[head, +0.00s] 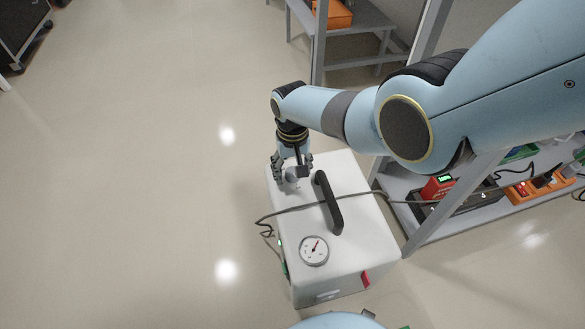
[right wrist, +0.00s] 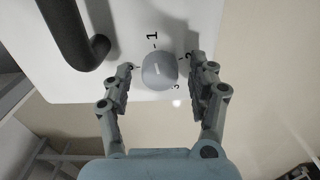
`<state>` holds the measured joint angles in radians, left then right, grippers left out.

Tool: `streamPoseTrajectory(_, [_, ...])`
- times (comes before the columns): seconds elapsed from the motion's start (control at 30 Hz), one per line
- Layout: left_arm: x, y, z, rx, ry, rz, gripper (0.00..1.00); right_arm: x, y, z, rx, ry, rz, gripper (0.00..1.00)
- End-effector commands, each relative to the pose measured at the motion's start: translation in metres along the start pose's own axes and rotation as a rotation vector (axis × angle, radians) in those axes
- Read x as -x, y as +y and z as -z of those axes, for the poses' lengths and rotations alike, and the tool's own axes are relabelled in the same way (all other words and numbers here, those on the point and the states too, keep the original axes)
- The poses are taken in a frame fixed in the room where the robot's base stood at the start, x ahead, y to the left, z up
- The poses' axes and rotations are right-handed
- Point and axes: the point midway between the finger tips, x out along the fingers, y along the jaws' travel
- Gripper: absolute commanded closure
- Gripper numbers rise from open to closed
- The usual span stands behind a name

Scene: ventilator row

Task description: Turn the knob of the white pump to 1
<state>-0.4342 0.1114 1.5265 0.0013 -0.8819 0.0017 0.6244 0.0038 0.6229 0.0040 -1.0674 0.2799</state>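The white pump (head: 350,252) stands on the floor, with a black handle (head: 329,203) and a round gauge (head: 314,250) on top. Its grey knob (head: 292,183) is near the far left corner of the top. In the right wrist view the round knob (right wrist: 159,71) bears a short pale line, slightly tilted; a 1 is printed above it, a 2 to the right and a 3 below right. My right gripper (head: 292,170) is over the knob. Its open fingers (right wrist: 160,75) stand either side of the knob, with gaps. My left gripper is not in view.
A grey cable (head: 345,200) runs across the pump top, under the handle, toward a shelf rack (head: 425,225) on the right holding red and orange devices. A grey table (head: 355,20) with an orange box stands behind.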

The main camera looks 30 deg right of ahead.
Motion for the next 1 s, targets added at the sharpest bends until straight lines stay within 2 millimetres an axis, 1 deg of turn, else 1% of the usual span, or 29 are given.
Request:
streamPoseTrajectory(0.27, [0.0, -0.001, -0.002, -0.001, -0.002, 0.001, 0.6, 0.001, 0.0, 0.0, 0.0, 0.0, 0.0, 0.4])
streamPoseTrajectory(0.37, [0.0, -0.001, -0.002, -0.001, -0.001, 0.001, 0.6, 0.005, 0.0, 0.001, 0.0, 0.002, 0.0, 0.4])
streamPoseTrajectory(0.47, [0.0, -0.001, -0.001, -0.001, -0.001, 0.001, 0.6, 0.014, 0.0, 0.001, 0.0, 0.002, 0.001, 0.4])
streamPoseTrajectory(0.57, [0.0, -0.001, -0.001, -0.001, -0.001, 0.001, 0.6, 0.027, 0.0, 0.0, 0.0, 0.003, 0.001, 0.4])
streamPoseTrajectory(0.8, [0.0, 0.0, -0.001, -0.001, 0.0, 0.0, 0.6, 0.075, 0.0, 0.001, 0.0, 0.004, 0.001, 0.4])
streamPoseTrajectory(1.0, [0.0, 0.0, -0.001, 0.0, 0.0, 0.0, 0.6, 0.108, 0.0, 0.0, 0.0, 0.001, 0.0, 0.4])
